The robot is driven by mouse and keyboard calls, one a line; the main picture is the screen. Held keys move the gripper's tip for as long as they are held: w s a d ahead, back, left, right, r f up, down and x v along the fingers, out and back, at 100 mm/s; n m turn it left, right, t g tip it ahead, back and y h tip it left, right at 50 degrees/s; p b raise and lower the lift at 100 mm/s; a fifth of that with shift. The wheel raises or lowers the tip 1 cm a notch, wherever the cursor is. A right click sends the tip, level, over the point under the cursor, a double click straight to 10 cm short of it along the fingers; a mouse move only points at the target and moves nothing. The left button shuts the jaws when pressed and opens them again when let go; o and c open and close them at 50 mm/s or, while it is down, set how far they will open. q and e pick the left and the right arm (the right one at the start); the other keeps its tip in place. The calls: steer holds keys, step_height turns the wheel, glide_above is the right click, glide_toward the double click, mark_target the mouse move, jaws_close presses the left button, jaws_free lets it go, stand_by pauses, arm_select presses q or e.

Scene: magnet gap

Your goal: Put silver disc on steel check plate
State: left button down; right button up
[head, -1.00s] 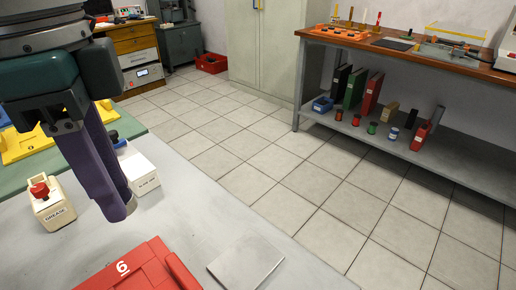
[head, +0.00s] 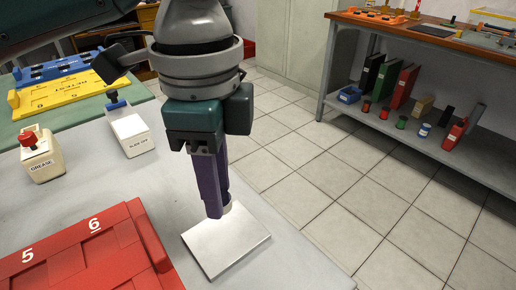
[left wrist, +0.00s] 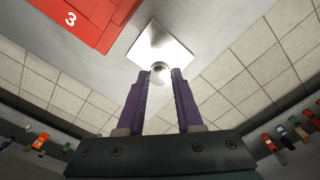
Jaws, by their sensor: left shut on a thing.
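The steel check plate (head: 232,245) is a flat, pale square on the grey bench, right of the red case. It also shows in the left wrist view (left wrist: 160,42), straight beyond my fingertips. My left gripper (head: 215,213) points down over the plate's far left part. In the left wrist view its purple fingers (left wrist: 160,80) are shut on the small round silver disc (left wrist: 159,68). The disc appears over the plate near its edge; I cannot tell whether it touches. In the head view the fingers mostly hide the disc. My right gripper is in neither view.
The red case (head: 100,235), marked 5 and 6, lies close left of the plate. The bench edge is just right of the plate. A shelf bench (head: 440,150) stands across the floor.

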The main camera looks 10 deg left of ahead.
mark_target(225, 235)
arm_select(q)
steer(key=shift+f+b, duration=0.75)
steer(key=shift+f, duration=2.35)
steer(key=shift+f, duration=0.1)
steer(key=c, duration=0.6)
jaws_free()
steer(key=shift+o, duration=0.2)
